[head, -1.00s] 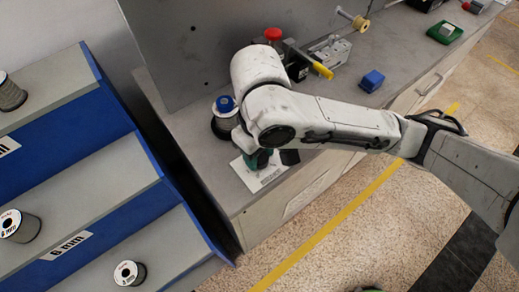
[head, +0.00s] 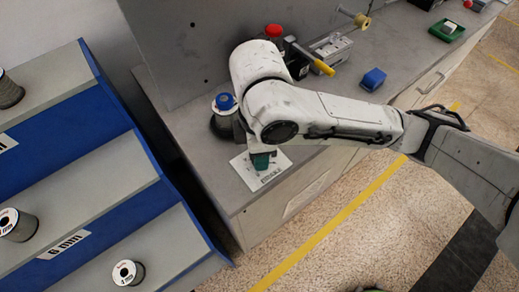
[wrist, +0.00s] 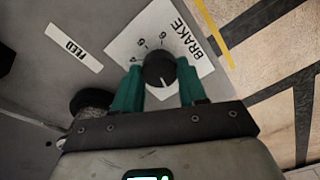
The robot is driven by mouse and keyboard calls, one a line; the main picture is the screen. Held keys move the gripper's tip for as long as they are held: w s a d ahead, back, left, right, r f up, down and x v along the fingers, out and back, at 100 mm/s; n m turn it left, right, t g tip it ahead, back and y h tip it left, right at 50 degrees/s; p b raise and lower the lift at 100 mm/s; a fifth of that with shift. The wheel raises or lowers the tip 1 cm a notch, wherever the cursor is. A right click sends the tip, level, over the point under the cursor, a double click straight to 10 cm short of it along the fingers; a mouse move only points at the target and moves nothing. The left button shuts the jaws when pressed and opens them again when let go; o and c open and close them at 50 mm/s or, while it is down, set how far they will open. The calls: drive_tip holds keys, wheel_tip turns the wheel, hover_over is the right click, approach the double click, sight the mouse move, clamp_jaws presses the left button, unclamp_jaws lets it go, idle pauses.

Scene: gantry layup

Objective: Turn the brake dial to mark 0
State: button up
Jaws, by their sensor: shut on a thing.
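The black brake dial (wrist: 159,69) sits on a white card (wrist: 131,45) printed BRAKE, with a few numerals around the knob. The numerals are small and turned, and I cannot read for sure which one the dial points to. My gripper (wrist: 158,76) has its green fingers on both sides of the dial, shut on it. In the head view, my gripper (head: 262,161) is over the card (head: 243,172) at the bench's front left corner, and the dial is hidden beneath it.
A FEED label (wrist: 74,48) lies beside the card. In the head view, a spool with a blue top (head: 225,103) stands close behind my gripper. A red button (head: 274,31), a yellow handle (head: 322,67) and a blue block (head: 373,79) are farther along the bench. A blue spool rack (head: 95,165) stands left.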

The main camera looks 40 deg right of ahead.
drive_tip(key=n+b, duration=0.2)
drive_tip(key=n, duration=0.4)
drive_tip(key=shift+n, duration=0.3)
drive_tip(key=n+b, duration=0.2)
drive_tip(key=n, duration=0.4)
idle(0.3)
drive_tip(key=o, duration=1.1)
drive_tip(key=shift+c, duration=0.2)
wheel_tip(320, 180, up, 11)
drive_tip(key=p, duration=0.2)
drive_tip(key=shift+p, duration=0.35)
drive_tip(key=shift+a+f, duration=0.1)
